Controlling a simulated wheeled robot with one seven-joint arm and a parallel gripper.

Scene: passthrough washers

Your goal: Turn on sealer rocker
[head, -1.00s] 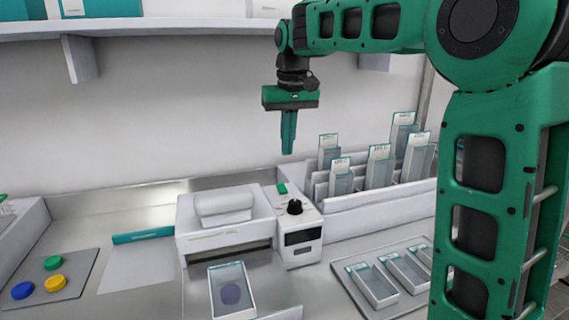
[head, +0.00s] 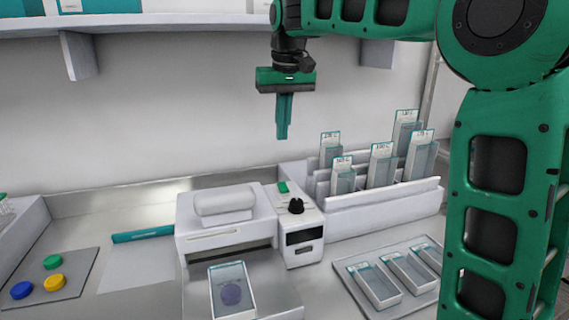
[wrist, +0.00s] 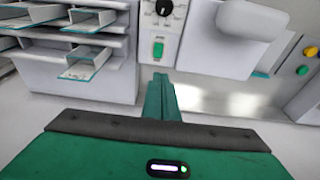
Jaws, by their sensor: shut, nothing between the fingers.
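The sealer (head: 225,222) is a white machine on the metal counter, with a control box (head: 304,238) on its right side. The green rocker (head: 282,187) sits on top of that box, behind a black knob (head: 296,205). In the wrist view the rocker (wrist: 158,48) shows just beyond my fingertips, below the knob (wrist: 164,8). My gripper (head: 283,138) is shut and empty, pointing down in the air above the rocker and apart from it. Its fingertips also show in the wrist view (wrist: 160,78).
A white rack (head: 375,202) with several upright pouches stands right of the control box. A tray (head: 390,285) of flat pouches lies in front of it. One pouch (head: 232,290) lies before the sealer. Coloured caps (head: 53,262) sit on a mat at left. A shelf (head: 150,28) runs above.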

